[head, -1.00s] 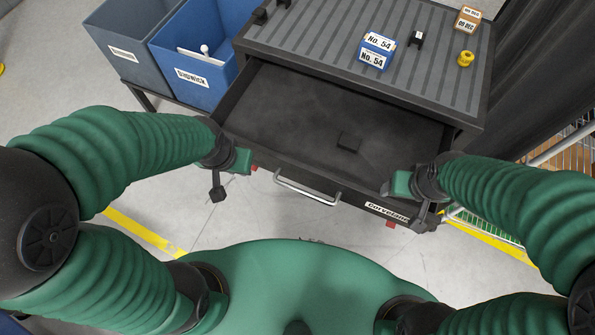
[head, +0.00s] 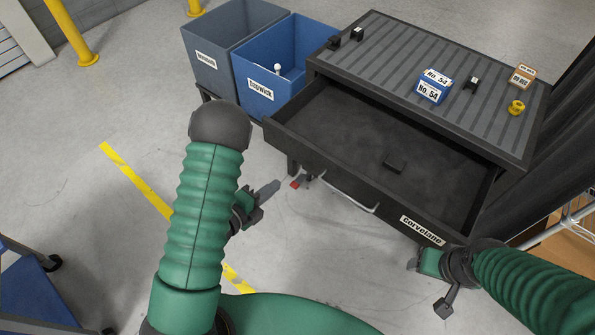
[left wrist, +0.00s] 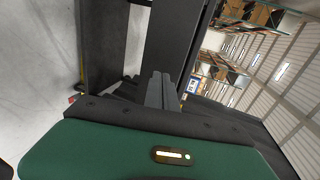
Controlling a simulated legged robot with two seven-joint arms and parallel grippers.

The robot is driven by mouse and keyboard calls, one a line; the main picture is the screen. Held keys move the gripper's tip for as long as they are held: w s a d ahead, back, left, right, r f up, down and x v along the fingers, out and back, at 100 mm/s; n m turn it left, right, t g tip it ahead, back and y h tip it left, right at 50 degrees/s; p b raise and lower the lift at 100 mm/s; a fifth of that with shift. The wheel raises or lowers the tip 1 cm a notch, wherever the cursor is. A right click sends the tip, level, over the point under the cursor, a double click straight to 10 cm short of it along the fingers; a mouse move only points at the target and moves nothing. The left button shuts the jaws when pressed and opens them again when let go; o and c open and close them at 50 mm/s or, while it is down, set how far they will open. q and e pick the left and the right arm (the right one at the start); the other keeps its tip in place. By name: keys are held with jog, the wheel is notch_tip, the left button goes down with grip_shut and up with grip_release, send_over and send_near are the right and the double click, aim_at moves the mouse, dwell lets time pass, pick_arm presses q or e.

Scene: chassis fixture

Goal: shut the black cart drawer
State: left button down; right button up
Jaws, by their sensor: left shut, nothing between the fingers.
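The black cart drawer (head: 345,186) stands pulled out below the cart's ribbed top, its inside open to view. It has a silver bar handle (head: 348,194) and a white label on its front. My left gripper (head: 270,188) is shut and empty, in front of the drawer's left part, to the left of the handle and seemingly apart from it. Its closed fingers also show in the left wrist view (left wrist: 160,92), pointing at dark panels. My right gripper (head: 414,262) is by the drawer's front right corner, below the label; its fingers are too dark and small to read.
On the cart top (head: 400,65) are a blue-and-white box (head: 433,88), a yellow spool (head: 516,107) and an orange-brown block (head: 522,75). Grey (head: 215,80) and blue (head: 255,98) bins stand left.

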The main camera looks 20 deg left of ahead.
pick_arm(q)
jog(key=b, duration=0.6)
send_near(309, 158)
jog(key=s+f, duration=0.2)
jog(key=w, duration=0.2)
jog(key=w+d+p, duration=0.1)
jog(key=w, duration=0.4)
jog(key=shift+d+f, duration=0.1)
jog(key=shift+d, duration=0.15)
jog(key=shift+w+d, duration=0.15)
jog(key=shift+w, duration=0.15)
jog(key=shift+w+d, duration=0.2)
jog(key=shift+w, duration=0.1)
